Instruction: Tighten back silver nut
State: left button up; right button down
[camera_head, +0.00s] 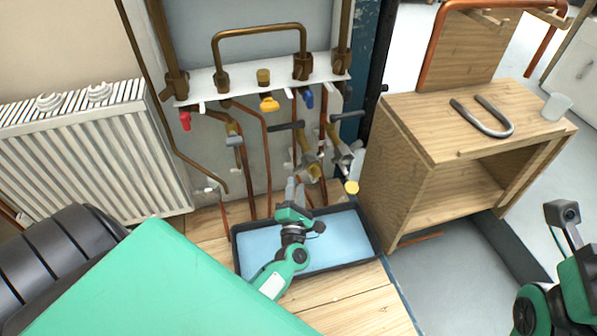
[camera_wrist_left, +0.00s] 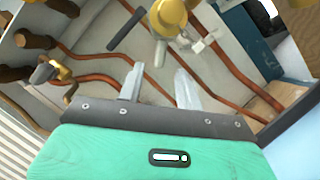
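The pipework under the white shelf has brass fittings with silver parts. One silver fitting (camera_head: 342,153) is at the right and another (camera_head: 234,139) is at the left in the head view; I cannot tell which carries the back silver nut. My left gripper (camera_head: 295,182) is below these fittings, above the blue tray. In the left wrist view its two grey fingers (camera_wrist_left: 158,76) stand apart with nothing between them. A brass fitting (camera_wrist_left: 168,17) with a silver piece (camera_wrist_left: 204,40) is beyond the fingertips, apart from them. My right arm shows at the lower right edge, its fingers out of sight.
A black-rimmed blue tray (camera_head: 342,240) lies on the wooden floor under the pipes. A white radiator (camera_head: 95,150) is at the left. A wooden cabinet (camera_head: 425,130) with a U-shaped pipe (camera_head: 490,128) on top is at the right. Copper pipes (camera_wrist_left: 92,80) run close around the left gripper.

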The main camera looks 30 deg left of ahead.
aim_at(297, 174)
pick_arm(q)
jog(key=b+x, duration=0.1)
jog(key=x, duration=0.5)
jog(key=shift+w+a, duration=0.15)
jog(key=shift+w, duration=0.1)
grip_shut()
